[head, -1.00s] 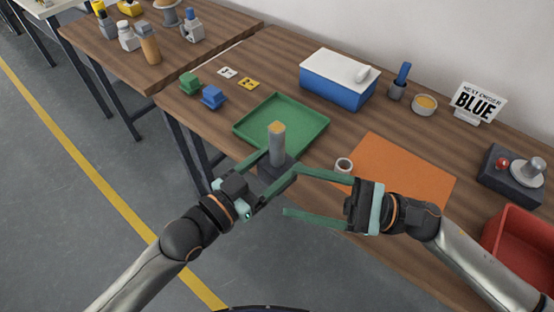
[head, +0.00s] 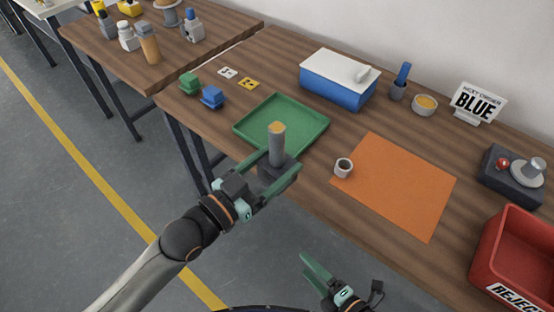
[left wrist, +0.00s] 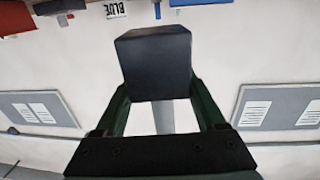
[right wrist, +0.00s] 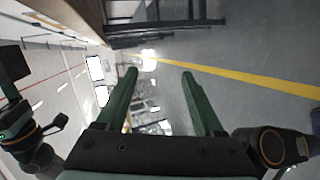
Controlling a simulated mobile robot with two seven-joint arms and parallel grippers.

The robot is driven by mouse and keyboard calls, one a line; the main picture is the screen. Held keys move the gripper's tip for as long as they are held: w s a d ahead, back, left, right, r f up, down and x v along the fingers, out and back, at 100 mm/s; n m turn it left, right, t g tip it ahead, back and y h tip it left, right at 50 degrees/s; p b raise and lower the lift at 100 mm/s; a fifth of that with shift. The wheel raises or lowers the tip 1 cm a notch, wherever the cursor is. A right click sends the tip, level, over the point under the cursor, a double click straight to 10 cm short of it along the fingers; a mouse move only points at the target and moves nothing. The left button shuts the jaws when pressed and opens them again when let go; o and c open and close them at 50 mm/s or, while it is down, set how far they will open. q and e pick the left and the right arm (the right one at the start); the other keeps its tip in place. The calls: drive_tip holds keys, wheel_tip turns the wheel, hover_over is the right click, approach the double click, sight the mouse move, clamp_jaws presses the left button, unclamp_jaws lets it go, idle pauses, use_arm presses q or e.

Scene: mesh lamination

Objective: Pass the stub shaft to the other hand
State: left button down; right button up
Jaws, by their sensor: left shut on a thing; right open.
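The stub shaft (head: 277,147) is a grey upright cylinder with an orange top and a dark square base. My left gripper (head: 280,163) is shut on it near the base and holds it in front of the green tray, over the table's near edge. In the left wrist view the dark square base (left wrist: 155,65) sits between the fingers, with part of the grey cylinder behind it. My right gripper (head: 315,272) is low at the bottom of the head view, well apart from the shaft. In the right wrist view its fingers (right wrist: 160,80) are spread and empty.
A green tray (head: 305,108) lies behind the shaft. A blue box (head: 335,85) stands at the back, a red bin (head: 515,250) at the right. Open floor lies in front.

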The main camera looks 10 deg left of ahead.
use_arm(q)
drive_tip(key=shift+r, duration=0.15)
use_arm(e)
drive_tip(key=s+d+f+m+h, duration=0.1)
drive_tip(key=d+m+h, duration=0.6)
drive_tip(key=m, duration=1.6)
drive_tip(key=d, duration=0.5)
drive_tip(key=shift+m+g, duration=0.3)
drive_tip(key=shift+g, duration=0.1)
